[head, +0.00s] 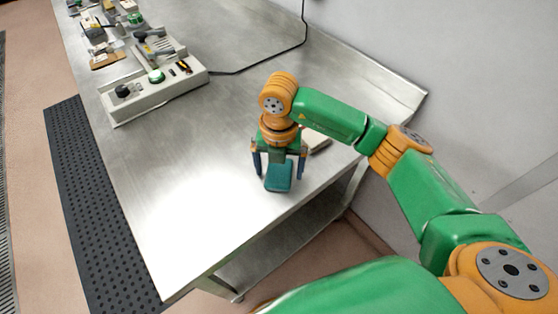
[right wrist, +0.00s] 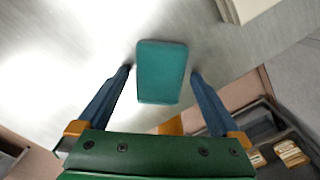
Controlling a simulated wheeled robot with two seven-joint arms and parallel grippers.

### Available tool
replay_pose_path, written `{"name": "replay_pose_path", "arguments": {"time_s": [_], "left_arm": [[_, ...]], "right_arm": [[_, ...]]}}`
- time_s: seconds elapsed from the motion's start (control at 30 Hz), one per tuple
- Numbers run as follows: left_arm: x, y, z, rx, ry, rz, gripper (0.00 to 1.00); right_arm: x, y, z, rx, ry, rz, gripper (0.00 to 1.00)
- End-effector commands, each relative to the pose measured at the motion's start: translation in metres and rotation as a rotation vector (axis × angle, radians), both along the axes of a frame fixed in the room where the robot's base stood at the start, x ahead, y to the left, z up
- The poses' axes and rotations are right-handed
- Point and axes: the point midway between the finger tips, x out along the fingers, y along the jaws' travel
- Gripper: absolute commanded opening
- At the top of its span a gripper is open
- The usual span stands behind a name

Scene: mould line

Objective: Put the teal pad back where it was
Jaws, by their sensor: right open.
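The teal pad (head: 279,178) is a small block near the front right part of the metal table. My right gripper (head: 279,174) is above it, pointing down, with its two fingers on either side of the pad. In the right wrist view the teal pad (right wrist: 162,72) lies between the fingertips of my right gripper (right wrist: 161,72), with a gap on both sides. That gripper is open and not touching the pad. My left gripper is not in view.
The metal table (head: 190,190) has wide clear room left of the pad. A pale block (head: 318,141) lies behind my right gripper, partly hidden. A control box (head: 152,90) with buttons and a cable stands at the back left. The table's edge is close to the pad.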

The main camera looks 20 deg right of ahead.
Motion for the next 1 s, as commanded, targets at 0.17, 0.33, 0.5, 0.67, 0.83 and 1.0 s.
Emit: {"name": "replay_pose_path", "arguments": {"time_s": [0.17,0.33,0.5,0.67,0.83,1.0], "left_arm": [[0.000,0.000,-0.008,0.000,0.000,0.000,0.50],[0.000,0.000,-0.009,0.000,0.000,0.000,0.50],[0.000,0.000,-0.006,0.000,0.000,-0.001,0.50],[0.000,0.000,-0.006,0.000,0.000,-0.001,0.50],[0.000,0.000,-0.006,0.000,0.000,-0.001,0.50],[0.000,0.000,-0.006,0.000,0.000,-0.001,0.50]], "right_arm": [[0.001,0.000,0.028,0.001,-0.007,0.002,1.00],[0.001,0.000,0.080,-0.001,-0.007,-0.001,1.00],[0.001,0.000,0.114,-0.001,-0.004,-0.001,1.00],[0.000,0.000,0.122,0.000,0.000,0.000,1.00],[0.000,0.000,0.122,0.000,0.001,0.000,1.00],[0.000,0.000,0.122,0.000,0.000,0.000,1.00]]}}
